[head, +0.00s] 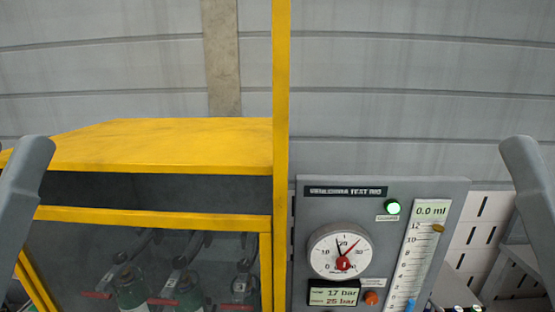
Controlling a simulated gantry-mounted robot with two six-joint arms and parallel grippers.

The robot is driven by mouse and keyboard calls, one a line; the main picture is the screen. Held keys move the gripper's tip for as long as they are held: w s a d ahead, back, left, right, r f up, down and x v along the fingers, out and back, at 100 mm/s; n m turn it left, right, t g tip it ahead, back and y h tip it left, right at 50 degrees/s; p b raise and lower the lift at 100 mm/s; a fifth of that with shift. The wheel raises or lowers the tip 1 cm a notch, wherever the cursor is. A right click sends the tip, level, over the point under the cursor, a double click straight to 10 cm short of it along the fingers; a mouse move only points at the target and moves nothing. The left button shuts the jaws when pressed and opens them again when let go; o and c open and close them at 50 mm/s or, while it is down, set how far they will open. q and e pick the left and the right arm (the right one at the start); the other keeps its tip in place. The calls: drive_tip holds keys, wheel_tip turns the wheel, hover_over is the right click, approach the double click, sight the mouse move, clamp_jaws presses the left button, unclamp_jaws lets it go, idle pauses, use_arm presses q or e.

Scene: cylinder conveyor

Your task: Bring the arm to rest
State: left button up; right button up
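A grey link of my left arm (24,190) rises at the left edge of the head view. A grey link of my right arm (530,190) rises at the right edge.
A yellow-framed enclosure (165,145) holds green cylinders (131,290) at lower left. A grey test panel (430,200) carries a gauge (340,251), a lit green lamp (392,207), a display (333,293) reading 17 and 25 bar, and a scale (415,255) reading 0.0 ml.

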use_arm(q)
wheel_tip(320, 180, up, 22)
drive_tip(key=p, duration=1.8)
use_arm(e)
wheel_tip(320, 180, up, 22)
use_arm(q)
drive_tip(key=shift+f, duration=0.2)
use_arm(e)
drive_tip(key=shift+f, duration=0.2)
use_arm(q)
drive_tip(key=shift+s+y, duration=0.1)
drive_tip(key=shift+y, duration=0.2)
